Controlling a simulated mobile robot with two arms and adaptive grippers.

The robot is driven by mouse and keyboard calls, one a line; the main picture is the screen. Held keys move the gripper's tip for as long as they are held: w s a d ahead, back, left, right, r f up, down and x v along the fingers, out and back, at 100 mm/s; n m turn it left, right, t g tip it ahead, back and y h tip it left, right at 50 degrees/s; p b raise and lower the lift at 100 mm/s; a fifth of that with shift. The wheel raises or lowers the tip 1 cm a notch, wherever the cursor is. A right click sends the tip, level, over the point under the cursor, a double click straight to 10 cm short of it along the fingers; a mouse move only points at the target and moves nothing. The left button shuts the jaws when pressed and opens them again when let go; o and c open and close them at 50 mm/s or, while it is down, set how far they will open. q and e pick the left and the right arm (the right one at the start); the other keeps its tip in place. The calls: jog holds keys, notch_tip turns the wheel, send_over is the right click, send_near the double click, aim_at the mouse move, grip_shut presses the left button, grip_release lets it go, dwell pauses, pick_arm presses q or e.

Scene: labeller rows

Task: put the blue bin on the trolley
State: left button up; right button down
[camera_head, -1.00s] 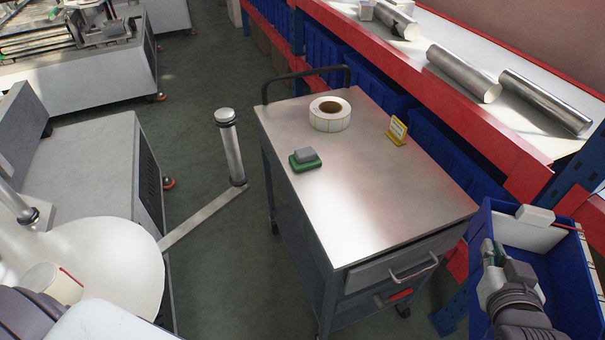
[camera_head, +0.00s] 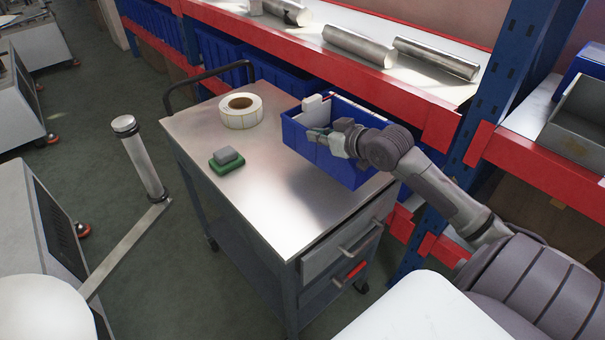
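The blue bin (camera_head: 345,171) is over the right part of the trolley's (camera_head: 277,205) grey metal top. It looks roughly level; I cannot tell whether its base touches the top or is held just above. My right gripper (camera_head: 322,137) reaches in from the right and is shut on the bin's near wall at the rim. White items and a little red show inside the bin; its floor is mostly hidden. My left gripper is not in view.
A label roll (camera_head: 241,111) and a green-and-grey block (camera_head: 227,161) stand on the trolley's left part. The small yellow sign is hidden, apparently behind the bin. A red-edged shelf (camera_head: 400,95) with metal rolls runs behind. The trolley top's front is clear.

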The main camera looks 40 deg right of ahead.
jog(key=w+d+r, duration=0.1)
jog(key=d+r, duration=0.4)
jog(key=w+a+f+p, duration=0.2)
jog(key=a+f, duration=0.9)
jog(key=shift+w+a+p, duration=0.15)
jog(key=shift+a+p, duration=0.05)
jog(key=shift+p, duration=0.1)
jog(key=shift+f, duration=0.1)
jog(key=c, duration=1.8)
grip_release()
jog(key=shift+f, duration=0.15)
jog(key=o, duration=0.5)
